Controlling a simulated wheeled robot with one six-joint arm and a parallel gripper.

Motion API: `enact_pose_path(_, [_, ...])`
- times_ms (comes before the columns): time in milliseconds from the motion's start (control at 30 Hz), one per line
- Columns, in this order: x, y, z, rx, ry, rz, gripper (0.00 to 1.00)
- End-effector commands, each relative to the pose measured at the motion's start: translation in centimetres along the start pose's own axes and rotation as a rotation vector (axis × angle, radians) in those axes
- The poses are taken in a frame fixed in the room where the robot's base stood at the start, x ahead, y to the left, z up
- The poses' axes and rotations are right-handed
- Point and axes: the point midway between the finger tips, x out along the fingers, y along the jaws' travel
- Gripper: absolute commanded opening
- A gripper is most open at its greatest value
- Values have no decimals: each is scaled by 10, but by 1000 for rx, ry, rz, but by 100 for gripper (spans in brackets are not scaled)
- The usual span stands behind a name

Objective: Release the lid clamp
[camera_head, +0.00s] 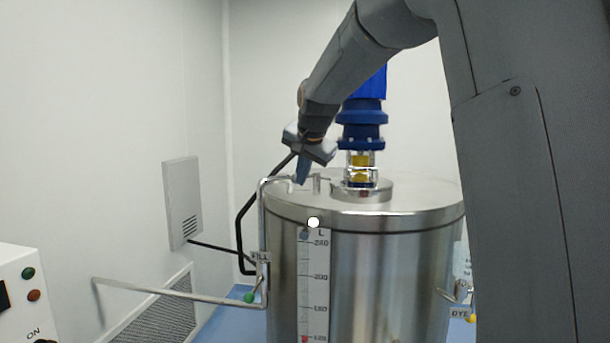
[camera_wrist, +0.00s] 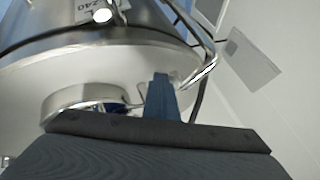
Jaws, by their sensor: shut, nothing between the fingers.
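A steel tank (camera_head: 385,275) stands in the middle of the head view with a flat round lid (camera_head: 425,192) on top. A white ball knob (camera_head: 313,222) shows at the lid's front rim, above the level scale. It appears to belong to the lid clamp; the rest of the clamp is hard to make out. The knob also shows at the top of the wrist view (camera_wrist: 103,16), beside a short metal piece. My gripper (camera_head: 301,175) points down over the lid's left part, behind the knob and apart from it. Its blue fingers (camera_wrist: 162,95) are shut and empty.
A blue mixer drive (camera_head: 361,120) rises from the lid's collar (camera_head: 362,191), right of my gripper. A bent steel pipe (camera_head: 263,215) enters the lid at left, close to my gripper. A green-tipped valve marked FILL (camera_head: 250,296) sits below. A white control box (camera_head: 25,295) stands at far left.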

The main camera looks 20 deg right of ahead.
Motion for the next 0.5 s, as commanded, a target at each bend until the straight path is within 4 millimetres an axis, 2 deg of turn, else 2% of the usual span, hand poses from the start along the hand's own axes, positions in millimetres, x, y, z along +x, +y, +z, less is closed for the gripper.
enact_pose_path(300, [16, -31, 5, -3, -3, -1, 0])
enact_pose_path(500, [25, -44, 2, -2, -2, -1, 0])
